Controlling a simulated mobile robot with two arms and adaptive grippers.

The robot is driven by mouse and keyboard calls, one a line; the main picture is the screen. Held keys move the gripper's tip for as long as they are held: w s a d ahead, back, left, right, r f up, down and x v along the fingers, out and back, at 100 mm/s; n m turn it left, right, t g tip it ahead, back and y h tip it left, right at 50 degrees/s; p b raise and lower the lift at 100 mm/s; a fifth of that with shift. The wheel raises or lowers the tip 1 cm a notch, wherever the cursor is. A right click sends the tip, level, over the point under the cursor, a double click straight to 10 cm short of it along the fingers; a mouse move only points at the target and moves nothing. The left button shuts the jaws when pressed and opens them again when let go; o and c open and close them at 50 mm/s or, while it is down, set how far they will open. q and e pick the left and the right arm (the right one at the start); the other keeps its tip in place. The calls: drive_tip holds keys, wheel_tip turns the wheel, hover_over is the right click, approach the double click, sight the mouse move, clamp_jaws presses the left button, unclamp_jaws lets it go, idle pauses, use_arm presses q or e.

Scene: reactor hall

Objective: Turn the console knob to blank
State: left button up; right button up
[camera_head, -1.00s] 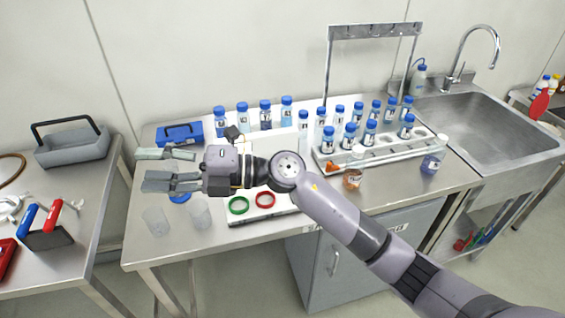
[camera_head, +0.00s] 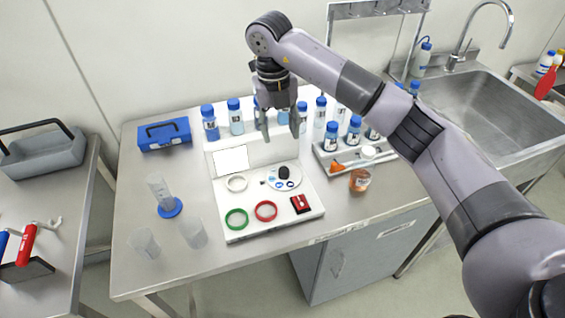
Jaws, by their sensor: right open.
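The console (camera_head: 232,219) is a white panel with a raised back on the steel bench. Its knob (camera_head: 284,172) is small and black, on a pale round dial (camera_head: 270,178) with blue-ringed marks below. I cannot read which mark the knob points to. The console also bears a white ring (camera_head: 237,183), a green ring (camera_head: 236,219), a red ring (camera_head: 266,211) and a red switch block (camera_head: 300,204). My right gripper (camera_head: 280,134) points down, open and empty, above and behind the knob and apart from it. My left gripper is out of view.
Several blue-capped bottles (camera_head: 235,117) stand behind the console. A bottle rack (camera_head: 347,167) and an orange jar (camera_head: 360,180) are to its right. A cylinder (camera_head: 160,190) and two beakers (camera_head: 193,233) stand at left. A blue box (camera_head: 165,134) sits at the back left.

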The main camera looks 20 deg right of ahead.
sight(283, 169)
drive_tip(key=f+p, duration=0.1)
drive_tip(key=f, duration=0.2)
drive_tip(key=f+p, duration=0.1)
drive_tip(key=f, duration=0.3)
drive_tip(key=d+f+p, duration=0.1)
drive_tip(key=f, duration=0.3)
drive_tip(key=shift+w+f, duration=0.1)
drive_tip(key=shift+w, duration=0.15)
wheel_tip(283, 169, down, 3)
drive_tip(key=shift+r+p, duration=0.1)
drive_tip(key=shift+p, duration=0.25)
drive_tip(key=shift+f, duration=0.25)
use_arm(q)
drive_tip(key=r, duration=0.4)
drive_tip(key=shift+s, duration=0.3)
use_arm(e)
drive_tip(key=shift+c, duration=0.5)
drive_tip(key=c, duration=0.5)
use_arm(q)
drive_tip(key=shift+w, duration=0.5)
use_arm(e)
drive_tip(key=shift+w, duration=0.1)
clamp_jaws()
